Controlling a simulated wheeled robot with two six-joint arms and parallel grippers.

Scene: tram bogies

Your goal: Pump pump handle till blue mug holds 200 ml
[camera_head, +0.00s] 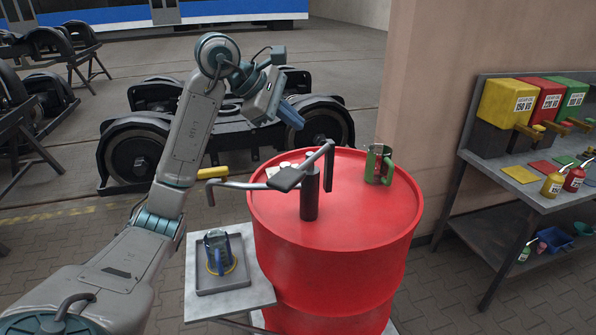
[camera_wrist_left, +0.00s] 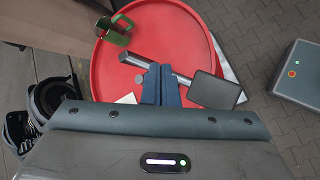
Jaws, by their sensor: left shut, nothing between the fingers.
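The hand pump (camera_head: 310,195) stands upright on the red drum (camera_head: 345,245). The spout (camera_head: 212,186) reaches left and bends down above the blue mug (camera_head: 215,247). The mug stands upright on a grey tray; its fill level cannot be told. My left gripper (camera_head: 293,117) is shut and empty, in the air above the back of the drum, apart from the handle. In the left wrist view its blue fingers (camera_wrist_left: 160,85) cover part of the lever (camera_wrist_left: 140,50). My right gripper is out of view.
A green mug (camera_head: 379,165) stands on the drum, right of the pump. The tray (camera_head: 222,284) lies on a small side table (camera_head: 197,305). Right is a workbench with coloured bins (camera_head: 507,101). Bogies (camera_head: 135,155) stand behind. Air above the drum's right half is free.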

